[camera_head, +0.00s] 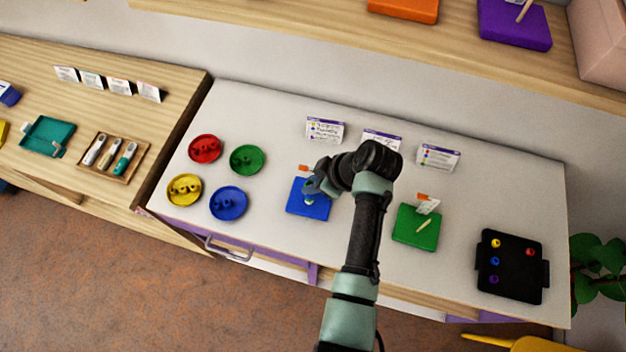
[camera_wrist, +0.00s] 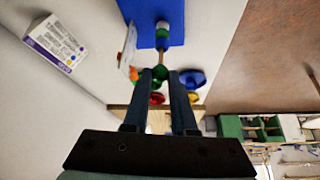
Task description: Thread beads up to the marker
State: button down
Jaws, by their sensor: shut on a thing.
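My gripper (camera_wrist: 160,75) is shut on a green bead (camera_wrist: 160,72). It holds the bead at the free end of the peg (camera_wrist: 162,55) on the blue board (camera_wrist: 155,10). I cannot tell whether the peg tip is inside the bead. Lower on the peg sit a pale bead (camera_wrist: 162,25) and a green one (camera_wrist: 162,34) near the board. In the head view my arm partly covers the blue board (camera_head: 300,208). An orange-and-white marker (camera_head: 304,170) stands behind it. The green board (camera_head: 408,238) has a bare-looking peg (camera_head: 424,224) and an orange-topped marker (camera_head: 427,204).
Red (camera_head: 205,148), green (camera_head: 246,159), yellow (camera_head: 184,190) and blue (camera_head: 228,203) dishes hold beads at left. Cards (camera_head: 325,130) stand behind the boards. A black tray (camera_head: 515,281) with several beads lies at right. White tabletop is clear between boards and tray.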

jog(key=shift+f, duration=0.2)
dwell(0.3)
jog(key=shift+f+b, duration=0.8)
jog(key=shift+b, duration=0.1)
jog(key=c, duration=0.6)
grip_release()
jog(key=shift+c, duration=0.2)
jog(key=b+v, duration=0.2)
jog(key=v, duration=1.1)
